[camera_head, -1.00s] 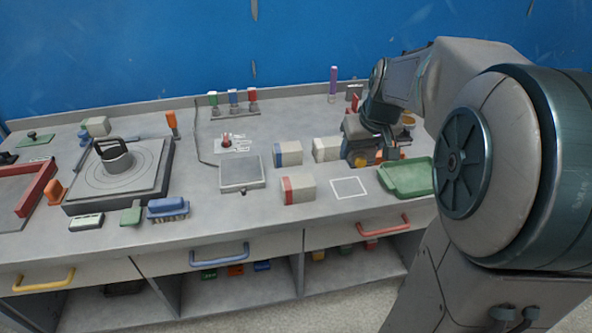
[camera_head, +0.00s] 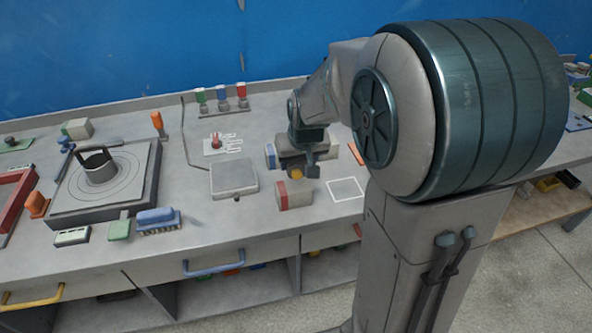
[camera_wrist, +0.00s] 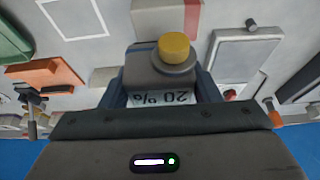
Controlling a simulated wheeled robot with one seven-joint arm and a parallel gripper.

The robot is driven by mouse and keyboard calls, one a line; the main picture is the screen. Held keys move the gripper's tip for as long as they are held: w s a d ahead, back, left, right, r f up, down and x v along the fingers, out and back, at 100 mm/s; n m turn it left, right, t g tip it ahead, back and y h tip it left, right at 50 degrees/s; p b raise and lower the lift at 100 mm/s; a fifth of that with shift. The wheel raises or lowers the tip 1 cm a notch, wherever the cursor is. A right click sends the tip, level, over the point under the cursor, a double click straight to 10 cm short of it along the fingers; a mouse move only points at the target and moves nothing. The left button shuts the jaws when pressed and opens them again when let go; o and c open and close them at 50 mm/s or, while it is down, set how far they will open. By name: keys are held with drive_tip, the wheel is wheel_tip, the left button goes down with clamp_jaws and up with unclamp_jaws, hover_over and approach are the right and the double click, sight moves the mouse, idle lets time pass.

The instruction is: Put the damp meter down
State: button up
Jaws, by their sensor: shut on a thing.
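My gripper (camera_head: 305,152) is shut on the damp meter, which has a dark grey body and a round yellow end (camera_head: 297,174). In the wrist view the damp meter (camera_wrist: 145,75) sits between the two fingers of my gripper (camera_wrist: 160,88). Its display reads "20 %", upside down in this view. The meter appears held above the bench, close behind the red-striped block (camera_head: 295,195) in the head view. A white outlined square (camera_head: 346,189) on the bench is empty; it also shows in the wrist view (camera_wrist: 72,16).
A blue-striped block (camera_head: 270,156) stands behind the red-striped one, partly hidden by my arm. A grey flat device (camera_head: 234,178) lies to the left. In the wrist view a green tray (camera_wrist: 12,46) and an orange object (camera_wrist: 45,74) lie left of the meter.

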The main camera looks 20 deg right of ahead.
drive_tip(key=shift+a+f, duration=0.2)
drive_tip(key=shift+a, duration=0.05)
drive_tip(key=shift+f, duration=1.95)
drive_tip(key=shift+f+b, duration=0.15)
drive_tip(key=shift+b, duration=0.15)
drive_tip(key=o, duration=1.3)
drive_tip(key=shift+o, duration=0.2)
